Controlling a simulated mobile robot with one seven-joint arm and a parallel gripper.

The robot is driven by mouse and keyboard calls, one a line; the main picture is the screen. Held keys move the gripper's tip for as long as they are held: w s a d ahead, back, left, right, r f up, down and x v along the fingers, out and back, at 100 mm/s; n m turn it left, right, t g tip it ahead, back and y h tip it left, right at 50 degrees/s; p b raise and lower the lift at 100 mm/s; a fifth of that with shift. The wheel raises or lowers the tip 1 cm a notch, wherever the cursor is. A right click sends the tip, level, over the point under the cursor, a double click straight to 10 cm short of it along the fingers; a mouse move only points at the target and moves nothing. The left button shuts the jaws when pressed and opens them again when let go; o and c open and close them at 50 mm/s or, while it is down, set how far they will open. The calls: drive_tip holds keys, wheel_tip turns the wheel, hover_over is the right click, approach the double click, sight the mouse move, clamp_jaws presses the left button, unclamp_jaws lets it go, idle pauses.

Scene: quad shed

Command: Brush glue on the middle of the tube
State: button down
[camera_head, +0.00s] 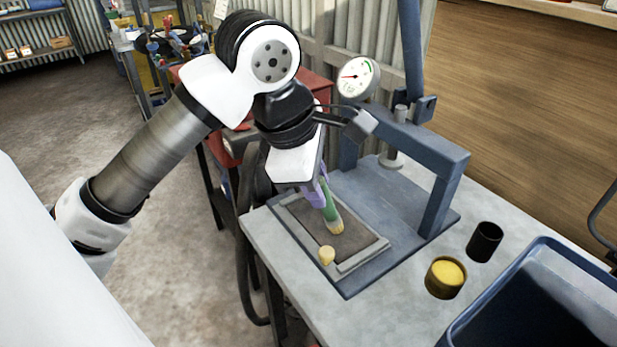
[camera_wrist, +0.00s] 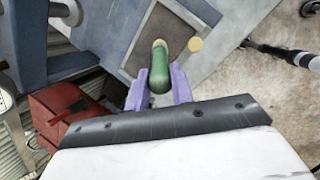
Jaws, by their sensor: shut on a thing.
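My gripper (camera_head: 319,190) has purple fingers and is shut on a green-handled brush (camera_head: 330,211). The brush points down, slightly tilted, with its pale yellow bristle end over the dark flat surface (camera_head: 312,232) inside a grey frame on the press plate. I take this dark strip to be the tube; I cannot tell whether the bristles touch it. The wrist view shows the brush (camera_wrist: 160,78) between both fingers, with the dark surface (camera_wrist: 160,35) beyond it. A pot with yellow content, perhaps glue (camera_head: 446,278), stands on the bench to the right.
A small pale yellow round piece (camera_head: 327,255) lies at the frame's near edge. A blue press frame (camera_head: 440,190) with a gauge (camera_head: 356,77) rises behind. A black cup (camera_head: 485,242) and a blue bin (camera_head: 545,305) stand right. The bench's near left corner is clear.

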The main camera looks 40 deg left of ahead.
drive_tip(key=shift+s+d, duration=0.2)
drive_tip(key=shift+d, duration=0.4)
drive_tip(key=shift+f+b, duration=0.15)
drive_tip(key=shift+b, duration=0.35)
drive_tip(key=shift+w+a, duration=1.15)
drive_tip(key=shift+a, duration=2.15)
drive_tip(key=shift+s+d+b, duration=0.3)
drive_tip(key=shift+d+b, duration=0.35)
drive_tip(key=shift+d, duration=0.5)
drive_tip(key=shift+s+d+b, duration=0.25)
drive_tip(key=shift+d+b, duration=0.4)
drive_tip(key=shift+d, duration=0.5)
drive_tip(key=shift+s+d+b, duration=0.3)
drive_tip(key=shift+d+b, duration=0.35)
drive_tip(key=shift+d, duration=0.5)
drive_tip(key=w+a, duration=0.2)
drive_tip(key=a, duration=0.4)
drive_tip(key=shift+w+a+p, duration=0.2)
drive_tip(key=shift+a+p, duration=0.1)
drive_tip(key=shift+a, duration=0.05)
